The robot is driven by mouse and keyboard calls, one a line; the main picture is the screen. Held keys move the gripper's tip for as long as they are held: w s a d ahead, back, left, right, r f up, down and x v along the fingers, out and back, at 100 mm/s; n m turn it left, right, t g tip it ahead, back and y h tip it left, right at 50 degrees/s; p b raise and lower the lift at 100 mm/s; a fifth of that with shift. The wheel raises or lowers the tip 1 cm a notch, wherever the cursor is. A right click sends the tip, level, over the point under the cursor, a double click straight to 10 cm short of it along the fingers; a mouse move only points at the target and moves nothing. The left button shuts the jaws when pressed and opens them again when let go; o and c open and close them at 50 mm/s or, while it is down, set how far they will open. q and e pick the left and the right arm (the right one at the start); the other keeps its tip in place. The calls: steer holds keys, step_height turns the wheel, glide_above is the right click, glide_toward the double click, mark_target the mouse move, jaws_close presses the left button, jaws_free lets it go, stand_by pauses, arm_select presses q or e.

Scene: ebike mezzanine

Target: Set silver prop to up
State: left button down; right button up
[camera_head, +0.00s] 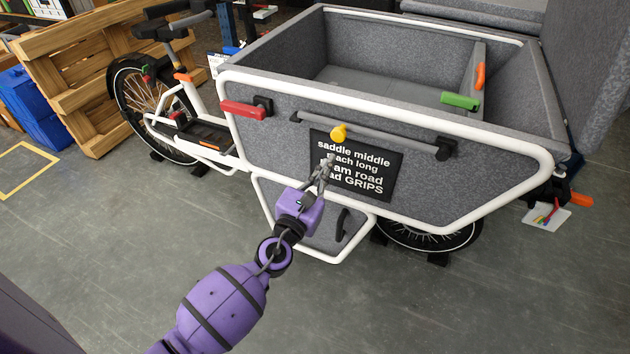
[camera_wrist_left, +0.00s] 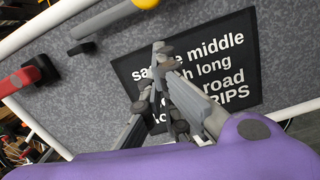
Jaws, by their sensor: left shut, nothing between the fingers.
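A straight silver-grey bar (camera_head: 385,135) lies nearly level along the grey side of the cargo box, dipping to the right; it looks like the silver prop. Its right end meets a dark mount (camera_head: 445,149), and a yellow knob (camera_head: 339,132) sits on it left of its middle. The bar (camera_wrist_left: 105,18) and knob (camera_wrist_left: 145,3) also show at the top of the left wrist view. My left gripper (camera_head: 325,168) is shut and empty, below the knob, in front of the black lettered sign (camera_head: 375,180). It also shows in the wrist view (camera_wrist_left: 160,78). My right gripper is out of view.
A red handle (camera_head: 243,109) sticks out left of the bar. A green handle (camera_head: 460,101) and an orange one (camera_head: 480,76) are at the box's right inside. A black pull (camera_head: 342,225) is on the lower panel. The grey floor (camera_head: 110,260) is clear in front.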

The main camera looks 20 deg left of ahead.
arm_select(q)
steer(key=shift+w+d+r+p, duration=0.1)
steer(key=shift+r+p, duration=0.3)
steer(key=shift+r, duration=0.35)
steer(key=shift+w+d+r+p, duration=0.1)
steer(key=shift+r+p, duration=0.3)
steer(key=shift+r, duration=0.35)
